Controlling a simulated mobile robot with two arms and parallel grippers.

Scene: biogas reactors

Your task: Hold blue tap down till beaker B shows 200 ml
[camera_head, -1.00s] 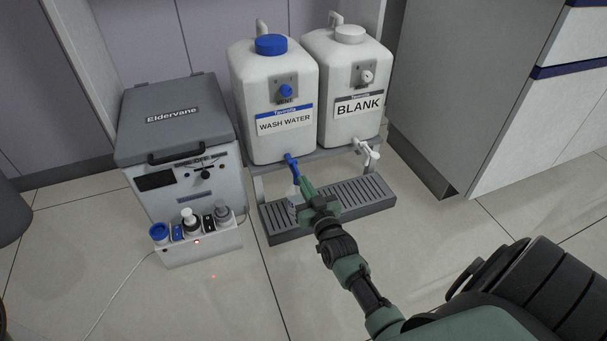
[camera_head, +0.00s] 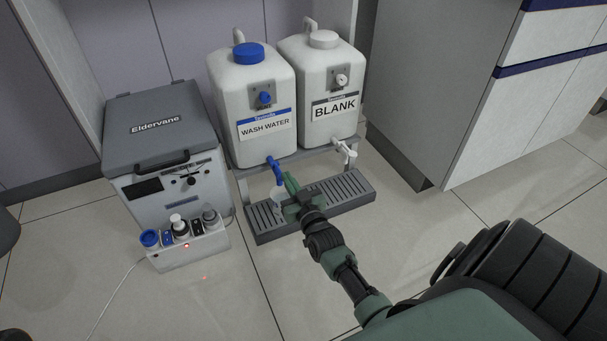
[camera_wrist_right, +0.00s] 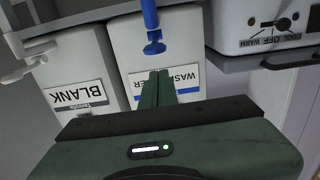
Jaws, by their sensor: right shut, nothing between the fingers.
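The blue tap (camera_head: 275,167) sticks out low on the front of the white wash water container (camera_head: 231,108). My right gripper (camera_head: 289,178) is shut and empty, just right of and in front of the tap lever. In the right wrist view the blue tap (camera_wrist_right: 153,40) lies just beyond the closed fingertips (camera_wrist_right: 157,74); whether they touch cannot be told. My left gripper is not in view.
The BLANK container (camera_head: 322,80) with its white tap (camera_head: 345,150) stands to the right. A grey Eldervane box (camera_head: 150,125) stands to the left, with a bottle rack (camera_head: 190,256) before it. Floor in front is clear; a cabinet (camera_head: 440,90) bounds the right.

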